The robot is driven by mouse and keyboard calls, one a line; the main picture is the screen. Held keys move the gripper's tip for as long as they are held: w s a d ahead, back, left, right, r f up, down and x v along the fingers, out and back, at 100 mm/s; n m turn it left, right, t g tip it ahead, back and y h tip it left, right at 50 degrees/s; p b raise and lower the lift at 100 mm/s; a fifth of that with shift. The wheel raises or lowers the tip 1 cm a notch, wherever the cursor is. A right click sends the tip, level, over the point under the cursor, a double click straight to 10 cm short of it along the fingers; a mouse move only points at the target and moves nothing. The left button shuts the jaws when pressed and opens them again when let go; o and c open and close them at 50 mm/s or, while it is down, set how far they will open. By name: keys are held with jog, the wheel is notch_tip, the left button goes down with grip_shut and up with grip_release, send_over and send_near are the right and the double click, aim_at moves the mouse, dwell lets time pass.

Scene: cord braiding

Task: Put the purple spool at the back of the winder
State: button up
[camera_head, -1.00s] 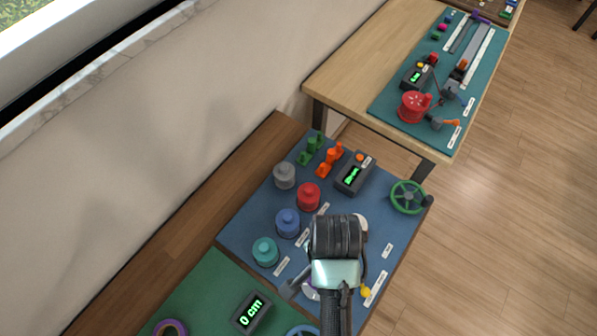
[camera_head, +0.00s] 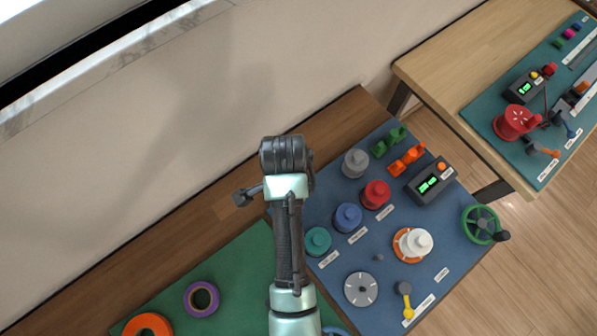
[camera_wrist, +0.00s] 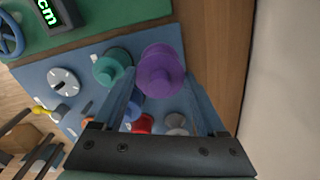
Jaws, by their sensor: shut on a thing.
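The purple spool (camera_wrist: 162,72) is between the two fingers of my gripper (camera_wrist: 160,86) in the wrist view, and the gripper is shut on it. It is held above the wooden strip and the back edge of the blue mat, beside the teal spool (camera_wrist: 112,66). In the head view my wrist hides the fingers and the purple spool. I cannot tell for sure which part is the winder; on the blue mat (camera_head: 330,285) are a white spool on an orange base (camera_head: 413,243), a grey dial disc (camera_head: 362,289) and a green handwheel (camera_head: 481,224).
Teal (camera_head: 317,241), blue (camera_head: 347,217), red (camera_head: 375,194) and grey (camera_head: 355,163) spools stand in a row on the blue mat. A display box (camera_head: 432,182) stands at the right. A green mat (camera_head: 235,262) with purple and orange rings lies at left. The wall rises behind.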

notch_tip(320, 180, down, 2)
jog(key=shift+s+d+f, duration=0.1)
jog(key=shift+s, duration=0.05)
jog(key=shift+f, duration=2.2)
jog(key=shift+f, duration=0.2)
jog(key=o, duration=1.3)
jog(key=shift+r, duration=0.15)
